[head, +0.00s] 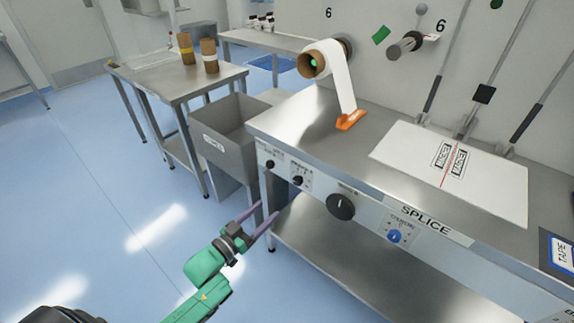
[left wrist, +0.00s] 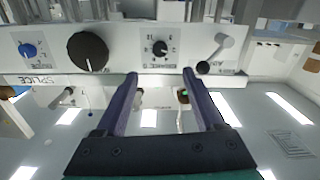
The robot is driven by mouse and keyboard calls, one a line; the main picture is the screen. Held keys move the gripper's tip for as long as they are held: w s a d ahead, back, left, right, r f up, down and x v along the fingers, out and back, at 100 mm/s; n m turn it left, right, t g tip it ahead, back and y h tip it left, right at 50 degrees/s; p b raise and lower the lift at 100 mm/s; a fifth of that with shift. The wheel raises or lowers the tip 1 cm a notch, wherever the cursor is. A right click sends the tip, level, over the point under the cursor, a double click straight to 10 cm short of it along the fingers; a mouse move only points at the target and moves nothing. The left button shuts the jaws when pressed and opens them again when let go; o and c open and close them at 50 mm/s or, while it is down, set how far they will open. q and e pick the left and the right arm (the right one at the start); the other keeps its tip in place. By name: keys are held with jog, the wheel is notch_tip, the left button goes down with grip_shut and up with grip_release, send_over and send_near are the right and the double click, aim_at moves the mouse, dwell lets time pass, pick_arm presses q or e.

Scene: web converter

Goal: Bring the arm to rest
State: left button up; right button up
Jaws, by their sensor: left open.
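My left gripper (head: 262,217) is in front of the left end of the splice table, below its front control panel, at the lower middle of the head view. Its two purple fingers are spread apart with nothing between them. In the left wrist view the open fingers (left wrist: 158,90) point toward the panel (left wrist: 125,52), with a gap between them. That view looks upside down. My green left arm (head: 205,268) reaches in from the bottom left. My right gripper does not show in either view.
The splice table (head: 285,122) carries a white splice sheet (head: 400,155) and an orange piece (head: 351,120) under a white web roll (head: 325,57). A grey bin (head: 225,140) stands left of it. A side table (head: 165,85) holds brown cores. The blue floor at left is clear.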

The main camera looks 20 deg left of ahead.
pick_arm(q)
jog(key=shift+f, duration=0.1)
jog(key=s+a+f+g+y, duration=0.2)
jog(key=s+f, duration=0.2)
jog(key=f, duration=0.5)
jog(key=s+a+f+n+g+y, duration=0.1)
jog(key=s+a+f+g+y, duration=0.2)
jog(key=f, duration=0.5)
jog(key=s+a+f+g, duration=0.1)
jog(key=s+f+g, duration=0.1)
jog(key=s+f, duration=0.5)
jog(key=s+f+g+y, duration=0.1)
jog(key=s+f+g, duration=0.3)
jog(key=s+f, duration=0.3)
jog(key=s+d+f+g+p, duration=0.1)
jog(key=s+f+g, duration=0.3)
jog(key=s, duration=1.2)
notch_tip(320, 180, down, 4)
jog(key=shift+s+d+f+g+y, duration=0.1)
jog(key=shift+s+d+g+y, duration=0.1)
jog(key=shift+s+g+y, duration=0.15)
